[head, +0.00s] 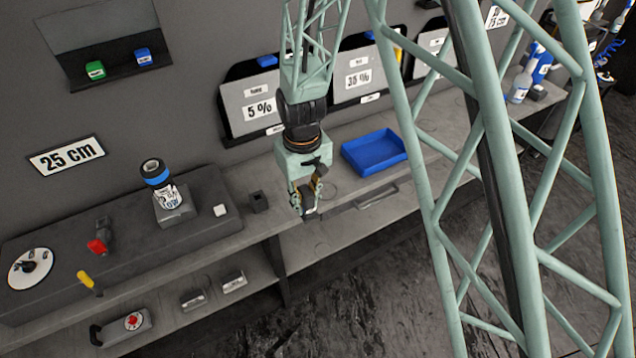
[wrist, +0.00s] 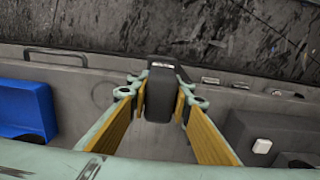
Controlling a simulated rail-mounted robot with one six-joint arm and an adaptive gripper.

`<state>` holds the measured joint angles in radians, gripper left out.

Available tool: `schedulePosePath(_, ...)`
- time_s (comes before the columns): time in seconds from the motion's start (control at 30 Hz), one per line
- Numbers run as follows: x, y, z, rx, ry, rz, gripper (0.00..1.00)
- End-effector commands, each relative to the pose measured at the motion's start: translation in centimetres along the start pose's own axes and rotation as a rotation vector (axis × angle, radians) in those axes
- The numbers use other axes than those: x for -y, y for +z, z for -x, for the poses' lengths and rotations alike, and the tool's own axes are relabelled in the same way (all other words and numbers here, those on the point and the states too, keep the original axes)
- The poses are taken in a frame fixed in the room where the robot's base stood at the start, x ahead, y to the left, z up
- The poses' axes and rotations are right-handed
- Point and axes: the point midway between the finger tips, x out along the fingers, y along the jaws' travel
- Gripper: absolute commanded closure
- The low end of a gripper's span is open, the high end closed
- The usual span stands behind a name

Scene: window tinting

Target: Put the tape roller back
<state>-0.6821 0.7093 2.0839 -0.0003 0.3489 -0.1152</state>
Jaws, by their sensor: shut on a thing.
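My gripper (head: 309,195) hangs over the grey bench, left of the blue tray. It is shut on a dark, rounded block-like thing, which sits between the yellow-lined fingers in the wrist view (wrist: 159,92). I cannot tell from its visible side whether this is the tape roller. In the head view (head: 311,212) it is small and partly hidden by the fingers. A small dark square holder (head: 258,202) stands on the bench just left of my gripper, apart from it.
A blue tray (head: 375,153) lies to the right. Tint panels (head: 252,105) lean on the wall.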

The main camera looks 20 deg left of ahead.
Motion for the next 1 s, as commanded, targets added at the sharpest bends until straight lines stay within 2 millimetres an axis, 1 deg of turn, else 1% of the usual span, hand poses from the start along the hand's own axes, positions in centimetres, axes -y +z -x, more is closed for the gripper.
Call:
schedulePosePath(0.17, -0.4, -0.4, 0.0, 0.000, 0.000, -0.001, 0.94)
schedulePosePath(0.27, -0.9, -1.1, -0.1, 0.000, 0.000, -0.001, 0.94)
schedulePosePath(0.47, -2.8, -3.3, -0.4, -0.001, 0.000, -0.002, 0.94)
schedulePosePath(1.0, -8.5, -9.9, -1.2, -0.001, 0.000, -0.002, 0.94)
